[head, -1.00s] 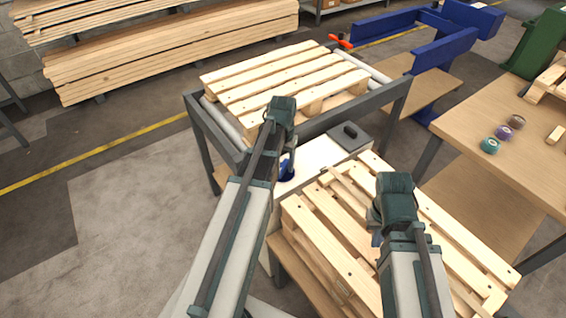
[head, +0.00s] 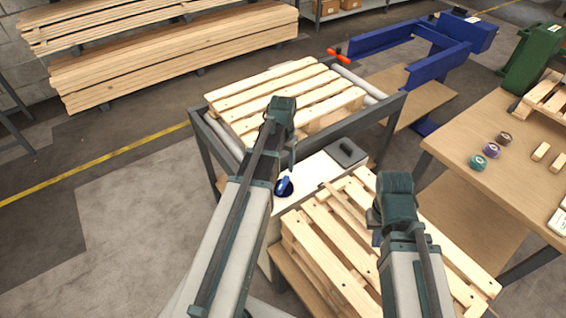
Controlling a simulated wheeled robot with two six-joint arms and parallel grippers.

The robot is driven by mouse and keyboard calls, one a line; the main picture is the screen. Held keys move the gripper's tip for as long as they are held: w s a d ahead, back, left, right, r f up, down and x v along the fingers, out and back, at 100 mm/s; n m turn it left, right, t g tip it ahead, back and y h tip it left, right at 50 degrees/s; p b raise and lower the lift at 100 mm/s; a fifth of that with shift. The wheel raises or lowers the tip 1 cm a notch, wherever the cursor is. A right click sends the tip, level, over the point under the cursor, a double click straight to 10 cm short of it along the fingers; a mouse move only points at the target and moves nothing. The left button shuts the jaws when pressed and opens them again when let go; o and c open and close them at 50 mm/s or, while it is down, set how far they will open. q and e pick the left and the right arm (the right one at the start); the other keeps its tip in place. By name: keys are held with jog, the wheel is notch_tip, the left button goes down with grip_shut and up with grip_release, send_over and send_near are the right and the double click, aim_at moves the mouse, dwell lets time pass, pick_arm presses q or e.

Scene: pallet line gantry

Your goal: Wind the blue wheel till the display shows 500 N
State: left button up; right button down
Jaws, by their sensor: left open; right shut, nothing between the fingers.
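A small blue round part (head: 284,187), which looks like the blue wheel, sits on the white cabinet top (head: 313,172), partly hidden by my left arm. A grey box (head: 347,152) stands at the cabinet's far right corner; no display reading can be made out. My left gripper (head: 291,152) hangs below the arm's end, above and just beyond the blue part; its fingers are mostly hidden, and it is open and apart from the part. My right gripper (head: 376,238) is shut and empty above the near pallet, mostly hidden by its arm.
A wooden pallet (head: 258,92) lies on the roller frame (head: 398,107) behind. A stacked pallet (head: 322,243) is beside the cabinet. A workbench (head: 455,133) with tape rolls (head: 478,162) is at right. A blue machine (head: 382,40) stands behind. Floor at left is clear.

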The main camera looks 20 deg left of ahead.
pick_arm(q)
notch_tip(320, 180, up, 5)
jog(key=p, duration=0.3)
jog(key=shift+f, duration=0.2)
jog(key=s+d+m, duration=0.2)
jog(key=s+d, duration=0.5)
jog(key=d, duration=0.4)
jog(key=s+d+m+y, duration=0.1)
jog(key=s+d, duration=0.6)
jog(key=d, duration=0.4)
jog(key=shift+s+m, duration=0.35)
jog(key=shift+m, duration=0.05)
